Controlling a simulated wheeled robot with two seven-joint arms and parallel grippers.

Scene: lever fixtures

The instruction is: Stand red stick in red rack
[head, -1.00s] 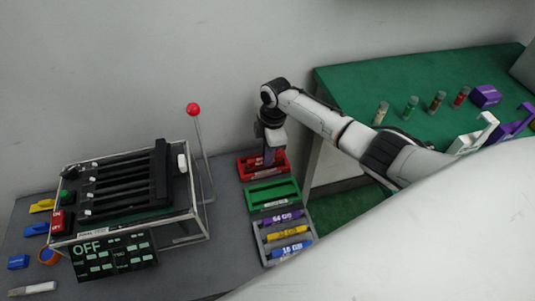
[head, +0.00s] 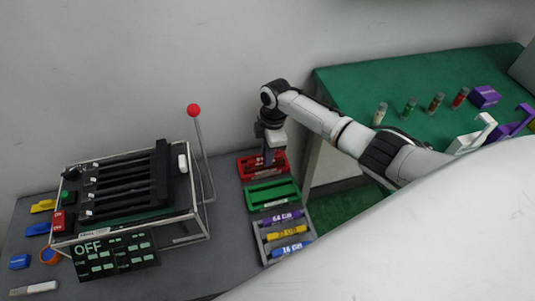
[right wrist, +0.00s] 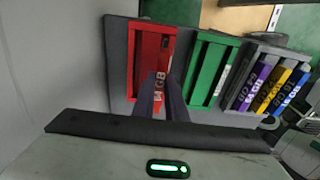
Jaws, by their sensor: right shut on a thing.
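The red rack (head: 247,174) stands on the grey table, near the wall. In the right wrist view the red rack (right wrist: 143,68) is straight ahead of the fingers. My right gripper (head: 268,157) points down over the red rack. In the wrist view its fingers (right wrist: 164,95) are shut on the red stick (right wrist: 160,83), whose white GB label shows between them. The stick overlaps the rack in this view. I cannot tell whether its lower end touches the rack floor. My left gripper is not in view.
An empty green rack (head: 272,194) stands in front of the red one. A grey rack (head: 262,245) holds purple, yellow and blue sticks. A framed machine (head: 130,195) with a red-knobbed lever (head: 194,110) stands to the left. A green table (head: 350,85) is at the right.

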